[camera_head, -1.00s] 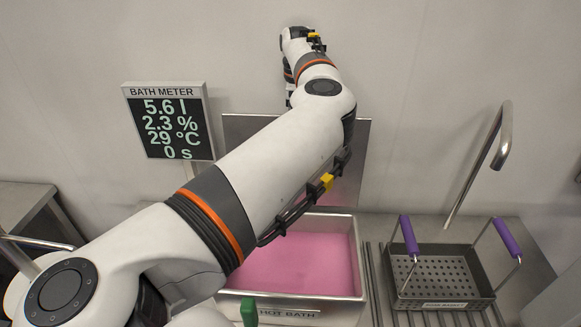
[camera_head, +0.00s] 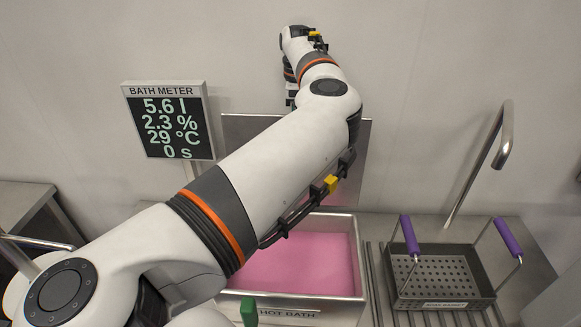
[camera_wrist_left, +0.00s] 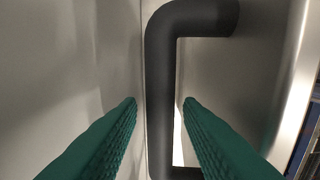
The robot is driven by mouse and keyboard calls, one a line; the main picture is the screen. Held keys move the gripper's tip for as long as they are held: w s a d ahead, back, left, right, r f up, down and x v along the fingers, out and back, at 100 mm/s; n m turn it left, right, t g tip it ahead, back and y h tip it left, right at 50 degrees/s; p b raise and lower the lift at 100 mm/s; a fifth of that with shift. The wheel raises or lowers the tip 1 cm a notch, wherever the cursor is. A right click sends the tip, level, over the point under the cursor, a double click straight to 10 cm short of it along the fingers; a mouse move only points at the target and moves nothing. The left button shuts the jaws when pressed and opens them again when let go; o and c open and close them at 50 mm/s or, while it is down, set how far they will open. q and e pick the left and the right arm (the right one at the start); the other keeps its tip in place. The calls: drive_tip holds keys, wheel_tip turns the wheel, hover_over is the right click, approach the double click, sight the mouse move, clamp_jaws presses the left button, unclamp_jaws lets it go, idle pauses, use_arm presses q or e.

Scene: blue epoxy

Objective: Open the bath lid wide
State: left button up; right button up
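The bath lid (camera_head: 248,126) is a grey metal panel standing up behind the hot bath, partly hidden by my left arm. The bath (camera_head: 358,262) is a steel basin of pink liquid. In the left wrist view, the lid's dark handle (camera_wrist_left: 161,95) runs between and beyond the two green fingers of my left gripper (camera_wrist_left: 160,102). The fingers are apart, with small gaps seen on both sides of the handle; contact cannot be told. In the head view, my left arm reaches across the bath and its gripper is hidden.
A bath meter (camera_head: 170,122) stands behind on the left, reading 29 °C and 0 s. A perforated basket (camera_head: 445,303) with purple handles sits right of the bath. A bent metal pipe (camera_head: 480,160) rises behind it. A green piece (camera_head: 248,311) is at the bath's front.

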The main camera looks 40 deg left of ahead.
use_arm(q)
drive_tip(key=shift+o, duration=0.4)
drive_tip(key=shift+r, duration=0.1)
wheel_tip(320, 180, up, 6)
drive_tip(key=p, duration=0.4)
drive_tip(key=shift+w+r+b, duration=0.1)
drive_tip(key=shift+r+b, duration=0.1)
drive_tip(key=shift+b, duration=0.15)
wheel_tip(320, 180, up, 12)
drive_tip(key=b, duration=0.1)
drive_tip(key=shift+f+b, duration=0.25)
drive_tip(key=shift+b, duration=0.15)
